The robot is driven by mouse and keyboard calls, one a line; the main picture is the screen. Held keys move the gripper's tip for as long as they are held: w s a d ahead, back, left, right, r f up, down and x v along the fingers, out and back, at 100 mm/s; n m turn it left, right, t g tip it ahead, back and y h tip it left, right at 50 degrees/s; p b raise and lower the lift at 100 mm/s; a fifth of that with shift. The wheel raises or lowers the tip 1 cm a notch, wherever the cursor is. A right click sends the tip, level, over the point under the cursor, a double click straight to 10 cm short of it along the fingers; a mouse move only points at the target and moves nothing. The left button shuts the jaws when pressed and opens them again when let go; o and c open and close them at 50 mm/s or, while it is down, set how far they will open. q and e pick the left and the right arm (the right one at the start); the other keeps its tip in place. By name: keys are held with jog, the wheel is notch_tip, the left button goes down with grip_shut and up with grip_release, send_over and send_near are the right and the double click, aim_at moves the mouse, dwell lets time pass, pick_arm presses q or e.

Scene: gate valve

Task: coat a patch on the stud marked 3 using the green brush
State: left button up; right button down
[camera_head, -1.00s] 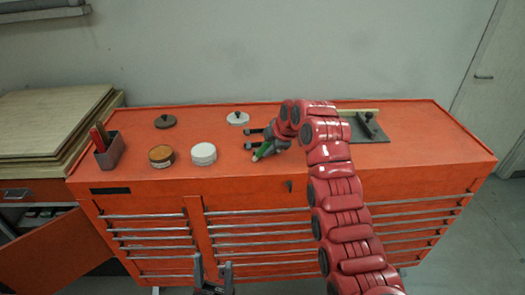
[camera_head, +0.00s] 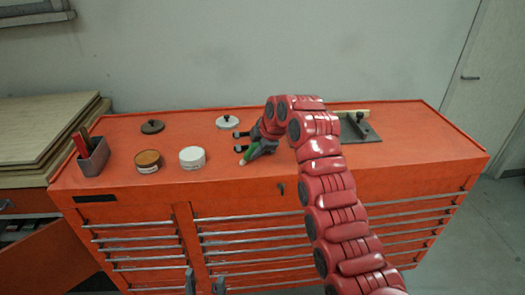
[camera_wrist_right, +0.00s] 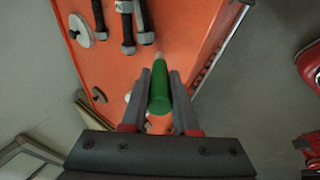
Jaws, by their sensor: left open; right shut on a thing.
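My right gripper (camera_head: 264,147) is shut on the green brush (camera_head: 250,154) above the orange cabinet top. In the right wrist view the fingers (camera_wrist_right: 160,75) clasp the green handle (camera_wrist_right: 160,95), with its pale tip pointing away. Several dark studs with grey ends (camera_wrist_right: 126,28) lie just beyond the tip. They partly show beside the gripper in the head view (camera_head: 240,148). Their number marks are not readable, and I cannot tell whether the tip touches one. A brown-topped pot (camera_head: 148,161) and a white pot (camera_head: 192,158) stand to the left. My left gripper (camera_head: 205,281) is open and empty at the bottom edge.
A dark lid (camera_head: 152,127) and a white lid (camera_head: 228,122) lie behind the pots. A grey holder (camera_head: 93,160) with red and dark handles stands at the left. A dark plate with a block (camera_head: 361,128) lies to the right, partly behind my arm.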

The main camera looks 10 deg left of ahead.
jog(key=shift+s+a+f+b, duration=0.1)
jog(key=shift+s+a+b, duration=0.3)
jog(key=shift+a, duration=0.4)
jog(key=shift+s+a+f+b, duration=0.1)
jog(key=shift+s+a+b, duration=0.25)
jog(key=shift+a, duration=0.4)
jog(key=shift+s+a+r, duration=0.1)
jog(key=shift+a, duration=0.1)
jog(key=shift+r, duration=0.1)
jog(key=shift+r+p, duration=0.95)
jog(key=shift+r, duration=2.05)
notch_tip(320, 180, up, 3)
jog(key=shift+f+p, duration=0.1)
jog(key=shift+p, duration=0.7)
